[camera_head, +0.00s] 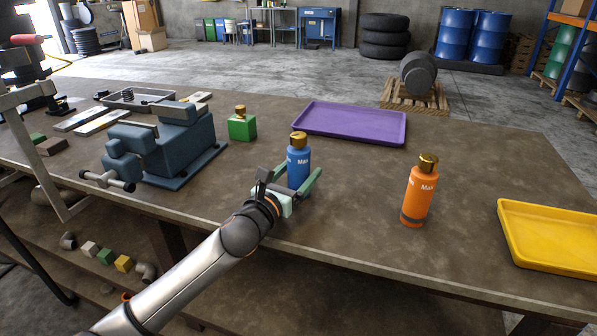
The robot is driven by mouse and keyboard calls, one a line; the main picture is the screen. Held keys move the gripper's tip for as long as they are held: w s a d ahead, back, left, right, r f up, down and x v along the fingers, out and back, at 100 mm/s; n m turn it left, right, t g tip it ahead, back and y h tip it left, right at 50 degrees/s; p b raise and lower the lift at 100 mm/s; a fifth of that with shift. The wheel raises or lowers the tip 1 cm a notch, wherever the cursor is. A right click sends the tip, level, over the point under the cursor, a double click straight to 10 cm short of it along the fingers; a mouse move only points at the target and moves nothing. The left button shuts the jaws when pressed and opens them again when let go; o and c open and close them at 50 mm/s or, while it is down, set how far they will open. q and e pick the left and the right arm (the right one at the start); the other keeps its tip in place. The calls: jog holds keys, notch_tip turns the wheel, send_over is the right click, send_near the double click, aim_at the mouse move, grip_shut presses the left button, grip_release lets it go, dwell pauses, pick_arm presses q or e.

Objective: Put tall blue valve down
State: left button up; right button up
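The tall blue valve (299,167), a blue cylinder with a gold cap, is upright near the front middle of the table. My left gripper (300,177) reaches in from the front left, with one green finger on each side of its lower body. The base is hidden by the gripper, so I cannot tell whether it touches the table. I cannot tell whether the fingers press on it or stand slightly apart. My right gripper is not in view.
An orange valve (418,194) stands to the right. A purple tray (349,123) lies behind, a yellow tray (551,232) at the right edge. A green block with gold cap (242,127) and a blue-grey vise (165,148) are to the left. Bare table lies between the valves.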

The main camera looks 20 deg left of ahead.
pick_arm(q)
jog(key=shift+o, duration=0.7)
jog(key=shift+r, duration=0.15)
jog(key=s, duration=0.3)
jog(key=s+a, duration=0.1)
jog(key=s, duration=0.3)
jog(key=s+a, duration=0.1)
jog(key=s, duration=0.3)
jog(key=shift+a, duration=0.15)
jog(key=shift+s, duration=0.35)
